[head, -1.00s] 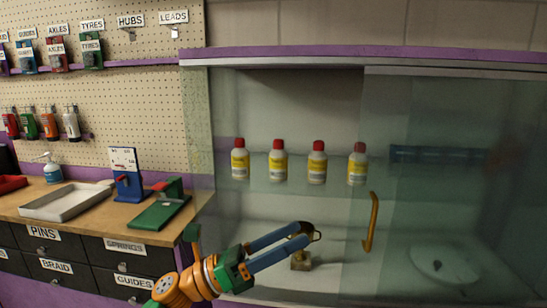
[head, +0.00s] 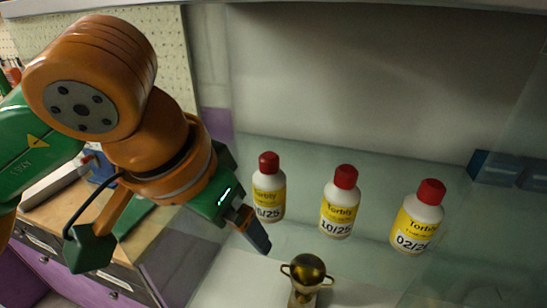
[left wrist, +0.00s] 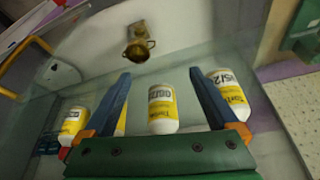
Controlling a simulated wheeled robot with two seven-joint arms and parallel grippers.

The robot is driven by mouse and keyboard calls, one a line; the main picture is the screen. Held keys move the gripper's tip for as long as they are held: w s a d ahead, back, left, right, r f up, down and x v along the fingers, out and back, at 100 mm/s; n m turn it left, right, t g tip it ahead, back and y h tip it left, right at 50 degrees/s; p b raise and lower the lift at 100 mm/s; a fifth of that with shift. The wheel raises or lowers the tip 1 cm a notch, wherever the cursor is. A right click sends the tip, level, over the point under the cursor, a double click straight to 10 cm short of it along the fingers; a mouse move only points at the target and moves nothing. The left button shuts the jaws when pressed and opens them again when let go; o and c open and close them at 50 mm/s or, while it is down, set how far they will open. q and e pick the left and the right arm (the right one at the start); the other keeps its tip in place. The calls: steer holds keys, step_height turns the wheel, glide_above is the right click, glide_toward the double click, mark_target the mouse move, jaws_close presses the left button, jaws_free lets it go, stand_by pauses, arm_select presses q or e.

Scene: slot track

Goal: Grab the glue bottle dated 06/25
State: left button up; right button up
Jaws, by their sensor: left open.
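Red-capped white glue bottles with yellow labels stand on a glass shelf. In the head view, the left visible bottle (head: 268,190) reads 6/25, its first character cut off beside my gripper. The middle one (head: 340,205) reads 10/25, and the right one (head: 417,220) starts 02/2. My left gripper (head: 257,235) is open and empty, in front of the left visible bottle. In the left wrist view, a bottle (left wrist: 162,110) shows upside down between the open fingers, its date hard to read. Another bottle (left wrist: 230,98) is right of the fingers, another (left wrist: 73,126) left; one is partly behind the left finger.
A gold trophy cup (head: 306,272) stands below the shelf, near my gripper. A blue object (head: 503,168) lies at the right. An orange door handle (left wrist: 22,62) shows in the left wrist view. The workbench (head: 60,215) is at left.

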mark_target(273, 190)
arm_select(q)
steer(key=w+d+p, duration=0.1)
steer(key=w, duration=0.1)
steer(key=w+d+p, duration=0.2)
steer(key=w, duration=0.1)
steer(key=w+d+p, duration=0.1)
steer(key=w+d, duration=0.1)
steer(key=shift+w+f+p, duration=0.1)
steer(key=shift+w+p, duration=0.15)
steer(key=shift+p, duration=0.1)
steer(key=shift+d+f, duration=0.15)
steer(key=shift+f, duration=0.2)
steer(key=c, duration=0.3)
jaws_close()
